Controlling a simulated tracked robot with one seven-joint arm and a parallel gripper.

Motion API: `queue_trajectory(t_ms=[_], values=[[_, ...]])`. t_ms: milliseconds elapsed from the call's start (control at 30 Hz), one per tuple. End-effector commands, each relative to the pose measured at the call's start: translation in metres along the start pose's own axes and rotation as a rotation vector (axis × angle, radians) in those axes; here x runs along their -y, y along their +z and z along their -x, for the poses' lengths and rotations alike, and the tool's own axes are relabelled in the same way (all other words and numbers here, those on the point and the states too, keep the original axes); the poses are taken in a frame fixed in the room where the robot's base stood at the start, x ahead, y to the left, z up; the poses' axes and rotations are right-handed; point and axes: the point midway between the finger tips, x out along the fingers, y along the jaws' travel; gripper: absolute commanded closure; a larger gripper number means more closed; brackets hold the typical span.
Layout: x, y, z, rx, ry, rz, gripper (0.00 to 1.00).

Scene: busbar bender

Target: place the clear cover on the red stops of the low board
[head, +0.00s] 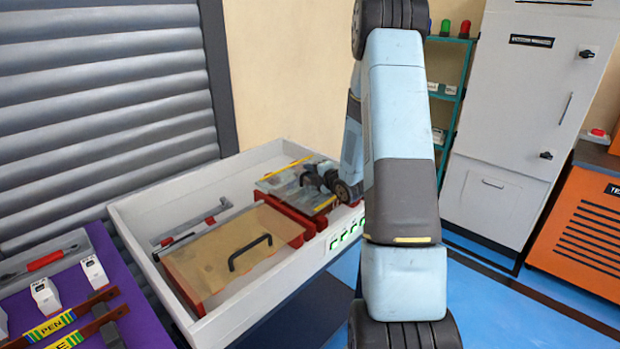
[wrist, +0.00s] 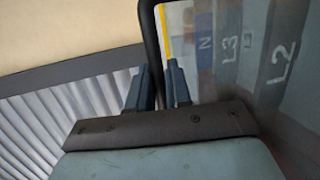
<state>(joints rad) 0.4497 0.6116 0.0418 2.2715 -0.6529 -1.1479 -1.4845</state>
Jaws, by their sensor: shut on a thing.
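The clear cover (head: 277,182) has yellow edge strips and a black handle, and lies at the far right of a white tray. My gripper (head: 318,178) is at the cover's right part, shut on its handle. In the wrist view my gripper's fingers (wrist: 160,82) stand on both sides of the black handle (wrist: 150,42). Bars marked N, L3 and L2 (wrist: 280,65) show through the clear cover (wrist: 228,45). Red stops (head: 299,213) show below and in front of the cover. I cannot tell whether the cover touches them. My arm hides some of the right side.
A purple table (head: 130,300) stands at the lower left. Grey cabinet (head: 540,110) and orange unit (head: 575,230) stand at the right.

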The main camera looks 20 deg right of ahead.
Motion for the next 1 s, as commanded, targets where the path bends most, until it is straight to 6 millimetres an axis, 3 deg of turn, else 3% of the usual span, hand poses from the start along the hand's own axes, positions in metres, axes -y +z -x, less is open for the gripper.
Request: queue_trajectory(t_ms=[200, 567, 600, 833, 1000], values=[[0.022, -0.003, -0.005, -0.001, 0.000, -0.001, 1.00], [0.025, -0.004, -0.006, -0.002, 0.001, 0.000, 1.00], [0.025, -0.004, -0.005, -0.002, 0.000, 0.000, 0.78], [0.025, -0.003, -0.005, -0.002, 0.000, -0.001, 0.56], [0.025, -0.003, -0.005, -0.001, 0.000, -0.001, 0.55]])
